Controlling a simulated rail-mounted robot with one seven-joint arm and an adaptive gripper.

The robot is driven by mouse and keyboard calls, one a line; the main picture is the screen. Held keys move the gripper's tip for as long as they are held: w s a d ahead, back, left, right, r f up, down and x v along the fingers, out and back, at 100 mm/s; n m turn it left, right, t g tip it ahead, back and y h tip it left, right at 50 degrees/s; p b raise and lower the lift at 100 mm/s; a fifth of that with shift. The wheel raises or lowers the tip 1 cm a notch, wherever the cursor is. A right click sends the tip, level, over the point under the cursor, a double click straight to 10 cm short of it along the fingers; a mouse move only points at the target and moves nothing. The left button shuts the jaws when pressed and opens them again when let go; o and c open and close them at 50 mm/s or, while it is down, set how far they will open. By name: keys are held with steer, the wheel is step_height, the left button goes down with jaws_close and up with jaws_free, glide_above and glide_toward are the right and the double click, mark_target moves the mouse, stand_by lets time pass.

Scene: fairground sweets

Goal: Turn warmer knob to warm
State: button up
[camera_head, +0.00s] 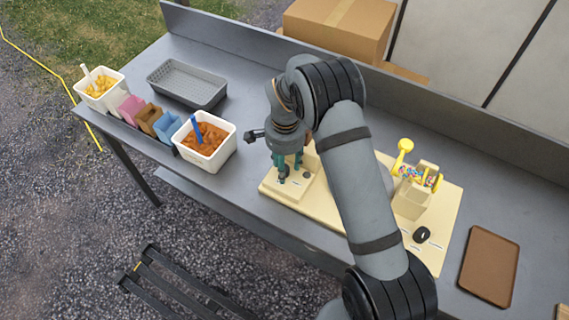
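A cream board (330,209) lies on the grey table and carries small fittings. A black knob (421,234) with small white labels around it sits at the board's right front; the labels are too small to read. My gripper (289,171) points down over the raised cream block (276,188) at the board's left end, well to the left of the black knob. A small dark round part (306,174) shows on this block beside the fingers. I cannot tell which of the two is the warmer knob. The teal fingers show, but whether they are apart or touch something is unclear.
A cream stand (411,199) with colourful sweets and a yellow scoop (404,151) stands behind the black knob. A brown tray (489,266) lies at right. Two white tubs (224,157) (79,90), small paper holders (149,119) and a grey basket (189,91) are at left.

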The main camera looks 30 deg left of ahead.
steer(key=shift+a+f, duration=0.15)
steer(key=shift+f, duration=0.15)
steer(key=shift+c, duration=0.8)
jaws_close()
